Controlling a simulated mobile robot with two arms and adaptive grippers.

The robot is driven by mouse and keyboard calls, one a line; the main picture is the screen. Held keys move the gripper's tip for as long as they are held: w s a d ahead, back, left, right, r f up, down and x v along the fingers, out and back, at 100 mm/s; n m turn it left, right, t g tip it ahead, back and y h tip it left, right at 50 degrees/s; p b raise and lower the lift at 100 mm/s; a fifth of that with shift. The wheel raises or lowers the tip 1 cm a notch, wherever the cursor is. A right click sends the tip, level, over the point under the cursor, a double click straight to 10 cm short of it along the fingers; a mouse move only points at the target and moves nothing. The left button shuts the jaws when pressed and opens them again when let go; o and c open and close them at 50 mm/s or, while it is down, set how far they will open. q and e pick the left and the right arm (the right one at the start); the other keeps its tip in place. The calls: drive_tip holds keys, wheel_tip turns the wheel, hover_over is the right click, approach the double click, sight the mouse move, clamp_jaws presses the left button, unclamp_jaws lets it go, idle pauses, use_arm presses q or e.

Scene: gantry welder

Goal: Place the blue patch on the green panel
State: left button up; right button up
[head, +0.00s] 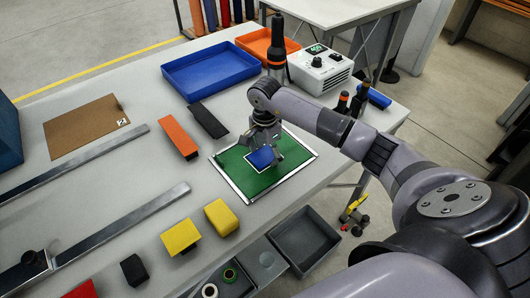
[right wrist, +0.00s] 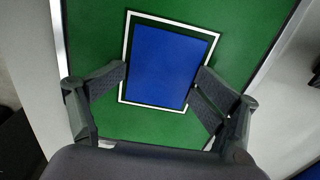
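The blue patch (head: 263,158) lies flat on the green panel (head: 240,184), within a white rectangular outline; in the right wrist view the patch (right wrist: 168,65) shows green panel (right wrist: 90,30) all around it. My right gripper (head: 262,138) is over the patch, pointing down. In the right wrist view its two fingers (right wrist: 161,72) are spread apart, one at each side of the patch, with nothing visibly gripped between them. Whether the fingertips touch the patch cannot be told. My left gripper is not in view.
A black block (head: 209,121) and an orange block (head: 179,137) lie left of the panel. Yellow blocks (head: 180,237) stand in front. A blue tray (head: 210,72), an orange tray (head: 268,44) and a white control box (head: 321,70) are behind. A grey bin (head: 303,240) is below the front edge.

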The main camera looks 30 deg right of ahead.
sight(265, 156)
drive_tip(key=shift+r+p, duration=0.35)
drive_tip(key=shift+p, duration=0.1)
drive_tip(key=shift+r+p, duration=0.55)
drive_tip(key=shift+w+r+b, duration=0.15)
drive_tip(key=shift+r+b, duration=0.4)
drive_tip(key=shift+b, duration=0.25)
wheel_tip(265, 156, up, 10)
drive_tip(key=b, duration=0.2)
drive_tip(key=shift+r+b, duration=0.25)
drive_tip(key=shift+b, duration=0.15)
